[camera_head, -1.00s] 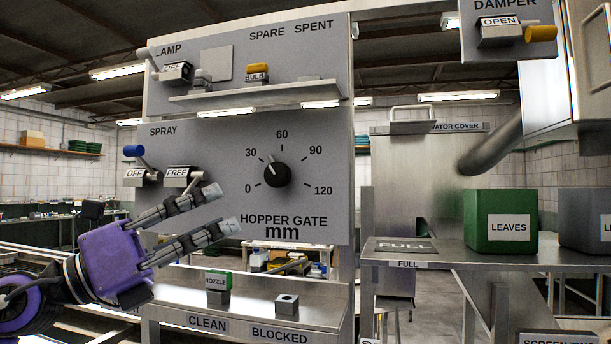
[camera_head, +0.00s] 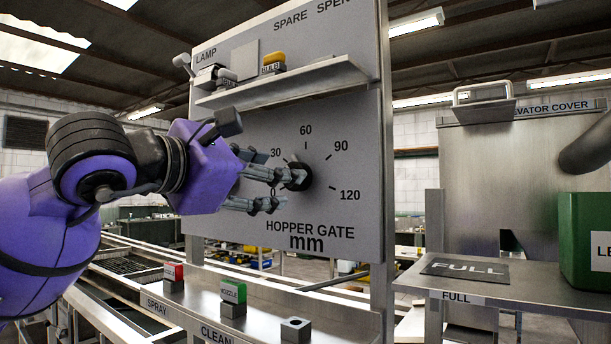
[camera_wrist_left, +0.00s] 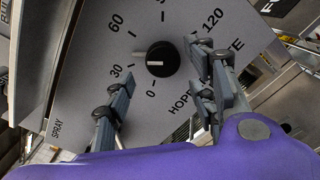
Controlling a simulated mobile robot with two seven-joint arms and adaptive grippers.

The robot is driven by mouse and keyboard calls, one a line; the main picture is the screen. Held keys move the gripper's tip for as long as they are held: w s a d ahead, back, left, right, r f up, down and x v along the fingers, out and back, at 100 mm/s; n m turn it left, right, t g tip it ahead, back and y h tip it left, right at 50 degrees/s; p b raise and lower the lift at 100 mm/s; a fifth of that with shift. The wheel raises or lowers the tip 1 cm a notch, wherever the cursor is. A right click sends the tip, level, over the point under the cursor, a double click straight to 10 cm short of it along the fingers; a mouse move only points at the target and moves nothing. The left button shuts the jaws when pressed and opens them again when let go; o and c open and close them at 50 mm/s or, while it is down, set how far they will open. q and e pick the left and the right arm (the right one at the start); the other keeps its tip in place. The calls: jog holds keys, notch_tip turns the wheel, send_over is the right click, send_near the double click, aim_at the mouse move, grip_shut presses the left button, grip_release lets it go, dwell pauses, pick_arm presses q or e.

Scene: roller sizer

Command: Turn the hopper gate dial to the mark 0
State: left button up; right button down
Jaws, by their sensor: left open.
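The hopper gate dial (camera_head: 298,176) is a round black knob on the grey upright panel (camera_head: 350,215). In the left wrist view the dial (camera_wrist_left: 160,60) shows a white pointer directed between the 30 and 60 marks. The 0 mark (camera_wrist_left: 151,88) shows there too; in the head view my gripper hides it. My left gripper (camera_head: 277,190) is open, its fingertips close to the dial. In the left wrist view its fingers (camera_wrist_left: 158,66) are spread to either side of the dial; whether they touch it I cannot tell. My right gripper is not in view.
A shelf (camera_head: 285,88) juts out above the dial, carrying a yellow bulb block (camera_head: 274,60). Below, a ledge (camera_head: 260,305) holds red, green and grey blocks. A metal table (camera_head: 480,285) with a green bin (camera_head: 590,240) stands at the right.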

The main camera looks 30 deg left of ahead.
pick_arm(q)
jog(key=w, duration=0.6)
jog(key=shift+d, duration=0.3)
jog(key=shift+w+a, duration=0.1)
jog(key=shift+w, duration=0.25)
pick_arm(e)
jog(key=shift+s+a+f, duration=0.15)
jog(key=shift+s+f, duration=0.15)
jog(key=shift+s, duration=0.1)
pick_arm(q)
jog(key=shift+r, duration=0.1)
jog(key=c, duration=1.1)
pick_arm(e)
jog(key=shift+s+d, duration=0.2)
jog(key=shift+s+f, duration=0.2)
pick_arm(q)
jog(key=shift+r+b, duration=0.1)
jog(key=shift+b, duration=0.3)
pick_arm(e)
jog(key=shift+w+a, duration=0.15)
pick_arm(q)
jog(key=shift+n, duration=0.3)
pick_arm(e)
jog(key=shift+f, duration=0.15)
